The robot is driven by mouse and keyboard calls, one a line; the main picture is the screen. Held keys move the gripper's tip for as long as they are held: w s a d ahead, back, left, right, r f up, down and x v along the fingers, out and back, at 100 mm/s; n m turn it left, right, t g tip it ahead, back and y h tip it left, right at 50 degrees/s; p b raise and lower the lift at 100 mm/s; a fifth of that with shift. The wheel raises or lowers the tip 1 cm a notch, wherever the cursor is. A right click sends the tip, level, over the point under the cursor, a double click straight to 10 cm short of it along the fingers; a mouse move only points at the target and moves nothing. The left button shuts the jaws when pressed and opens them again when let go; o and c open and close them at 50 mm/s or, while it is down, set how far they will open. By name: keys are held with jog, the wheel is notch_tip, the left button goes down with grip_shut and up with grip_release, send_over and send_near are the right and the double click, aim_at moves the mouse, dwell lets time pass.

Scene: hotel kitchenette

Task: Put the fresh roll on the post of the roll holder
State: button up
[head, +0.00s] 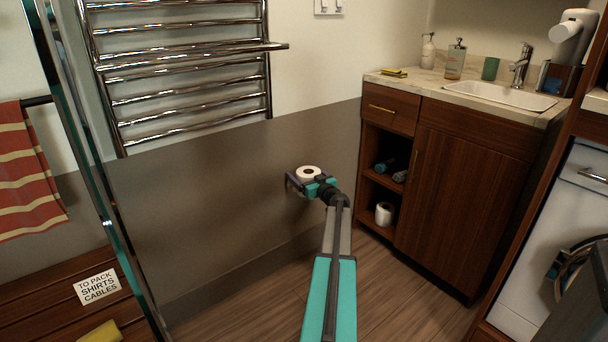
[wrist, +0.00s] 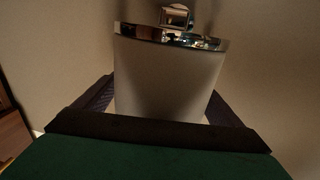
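A white roll (head: 308,168) with a dark open core stands upright between the fingers of my gripper (head: 311,183), in front of the grey lower wall. In the wrist view the roll (wrist: 165,80) fills the middle as a pale, smooth side. The purple fingers of my gripper (wrist: 165,103) lie against its left and right sides. A shiny chrome part (wrist: 170,36), apparently the roll holder, shows across the far end of the roll, with a small square chrome piece above it. The post itself cannot be made out, and I cannot tell whether it is in the core.
A second white roll (head: 384,213) stands in the cabinet's lower open shelf (head: 385,190), with rolled towels above it. A chrome towel rail (head: 185,70) hangs on the wall at upper left. The wooden floor (head: 250,305) is clear before the wall.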

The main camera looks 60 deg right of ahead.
jog(key=shift+r, duration=0.1)
dwell(0.3)
jog(key=shift+s+a+r, duration=0.1)
jog(key=shift+s, duration=0.15)
jog(key=p+v, duration=0.4)
jog(key=v, duration=0.7)
jog(key=shift+s+a, duration=0.15)
jog(key=shift+s, duration=0.05)
dwell(0.5)
